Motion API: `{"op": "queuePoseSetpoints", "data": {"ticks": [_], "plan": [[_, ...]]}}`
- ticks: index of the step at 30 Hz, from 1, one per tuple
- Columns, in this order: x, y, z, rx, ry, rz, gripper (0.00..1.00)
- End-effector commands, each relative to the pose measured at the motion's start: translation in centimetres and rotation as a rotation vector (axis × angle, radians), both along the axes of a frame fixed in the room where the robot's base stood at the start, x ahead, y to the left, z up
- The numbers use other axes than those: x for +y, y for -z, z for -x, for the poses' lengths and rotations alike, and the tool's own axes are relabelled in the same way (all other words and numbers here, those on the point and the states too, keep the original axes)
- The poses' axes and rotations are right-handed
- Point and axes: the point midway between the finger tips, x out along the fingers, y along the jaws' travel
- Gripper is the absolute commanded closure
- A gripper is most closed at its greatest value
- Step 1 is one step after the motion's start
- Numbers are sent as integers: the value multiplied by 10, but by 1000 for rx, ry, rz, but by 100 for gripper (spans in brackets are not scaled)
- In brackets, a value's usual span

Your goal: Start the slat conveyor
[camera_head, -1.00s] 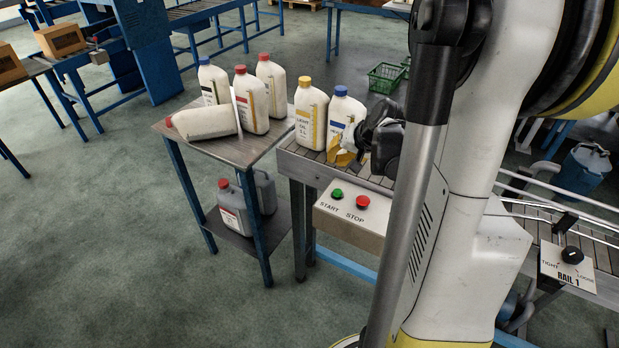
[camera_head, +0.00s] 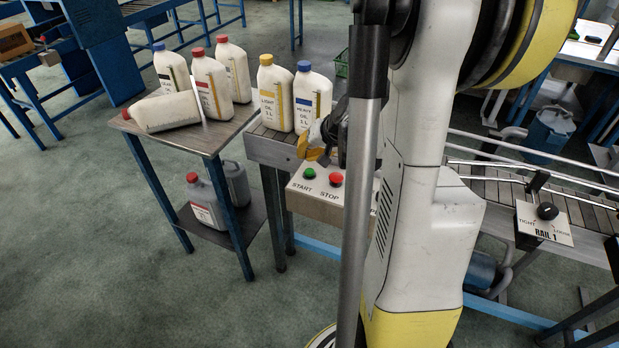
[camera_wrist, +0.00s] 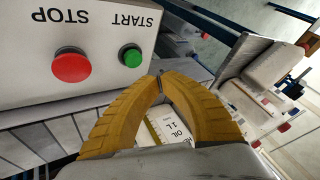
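The control panel (camera_head: 325,203) carries a green START button (camera_head: 309,173) and a red STOP button (camera_head: 336,179). Both buttons also show in the wrist view, green (camera_wrist: 131,57) and red (camera_wrist: 71,65), with the lettering upside down. My gripper (camera_head: 303,143) has yellow fingers and hangs just above and behind the panel, in front of the bottles. In the wrist view its fingertips (camera_wrist: 158,80) meet close to the green button, with a visible gap in the picture. It is shut and holds nothing. The slat conveyor (camera_head: 264,147) runs behind the panel, partly hidden by my arm.
A yellow-capped bottle (camera_head: 274,97) and a blue-capped bottle (camera_head: 311,102) stand on the conveyor behind my gripper. A side table (camera_head: 215,138) at left holds several bottles, one lying down. A RAIL 1 panel (camera_head: 545,223) with a black knob is at right.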

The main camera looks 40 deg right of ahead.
Motion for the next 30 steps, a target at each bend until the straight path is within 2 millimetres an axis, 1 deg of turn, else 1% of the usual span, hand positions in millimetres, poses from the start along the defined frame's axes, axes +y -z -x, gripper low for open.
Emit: {"op": "queuePoseSetpoints", "data": {"ticks": [1, 6, 30], "plan": [[0, 12, 0, 0, 0, 0, 100], [0, 24, 0, 0, 0, 0, 100], [0, 25, 0, 0, 0, 0, 100]]}}
